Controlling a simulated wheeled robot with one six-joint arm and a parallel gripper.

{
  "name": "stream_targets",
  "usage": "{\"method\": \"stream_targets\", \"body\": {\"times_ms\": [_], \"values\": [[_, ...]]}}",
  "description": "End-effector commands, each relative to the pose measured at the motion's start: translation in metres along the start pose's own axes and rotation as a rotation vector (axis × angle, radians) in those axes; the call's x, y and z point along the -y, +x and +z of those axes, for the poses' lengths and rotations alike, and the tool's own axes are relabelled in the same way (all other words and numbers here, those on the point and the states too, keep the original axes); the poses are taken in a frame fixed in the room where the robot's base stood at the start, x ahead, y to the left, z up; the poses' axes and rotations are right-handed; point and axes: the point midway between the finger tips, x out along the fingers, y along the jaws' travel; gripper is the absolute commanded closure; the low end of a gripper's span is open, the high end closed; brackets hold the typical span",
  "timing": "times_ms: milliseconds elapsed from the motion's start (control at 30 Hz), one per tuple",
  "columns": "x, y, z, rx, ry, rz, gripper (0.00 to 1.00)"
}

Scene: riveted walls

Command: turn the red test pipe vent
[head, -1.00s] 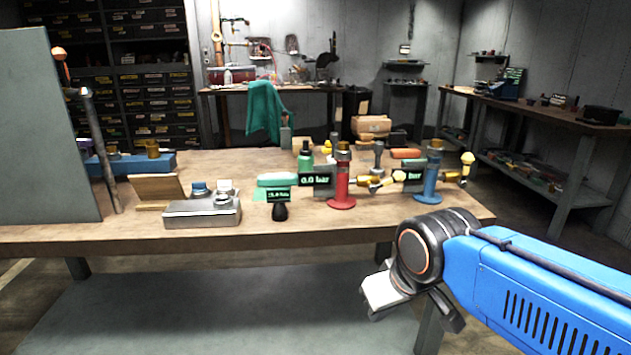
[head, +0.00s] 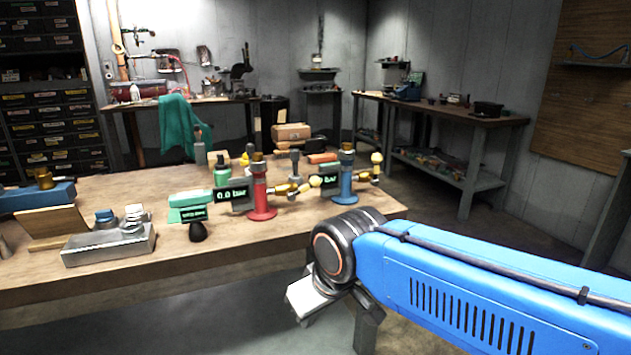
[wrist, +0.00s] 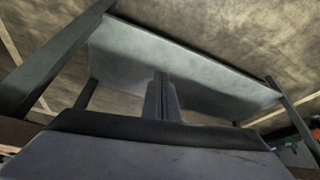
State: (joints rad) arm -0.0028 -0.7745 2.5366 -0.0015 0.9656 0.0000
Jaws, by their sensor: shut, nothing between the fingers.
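The red test pipe (head: 259,190) stands upright on a round red base on the workbench, with a brass top. A brass side fitting with a pale yellow knob (head: 315,181) points right from it; this looks like its vent. A dark display (head: 234,195) reading 0.0 bar is left of the pipe. A similar blue pipe (head: 346,185) stands to its right. My gripper is low in front of the bench, apart from the pipe. In the wrist view its fingers (wrist: 162,90) are together and empty, pointing towards the bench's lower shelf. No pipe shows in that view.
The workbench (head: 200,255) carries a grey metal block (head: 108,246), a green bottle (head: 221,177) and a small black-based display (head: 197,230). A side bench (head: 470,125) stands at the back right. Open floor lies between the benches.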

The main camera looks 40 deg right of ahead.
Motion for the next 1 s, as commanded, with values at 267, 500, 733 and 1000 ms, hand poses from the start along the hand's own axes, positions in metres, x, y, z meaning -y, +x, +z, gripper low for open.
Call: {"method": "stream_targets", "body": {"times_ms": [267,500,733,1000], "values": [[0.0,0.0,0.0,0.0,0.0,0.0,1.0],[0.0,0.0,0.0,0.0,0.0,0.0,0.93],[-0.005,-0.011,-0.016,0.039,0.08,-0.011,0.57],[-0.024,-0.047,-0.068,0.153,0.325,-0.076,0.57]]}}
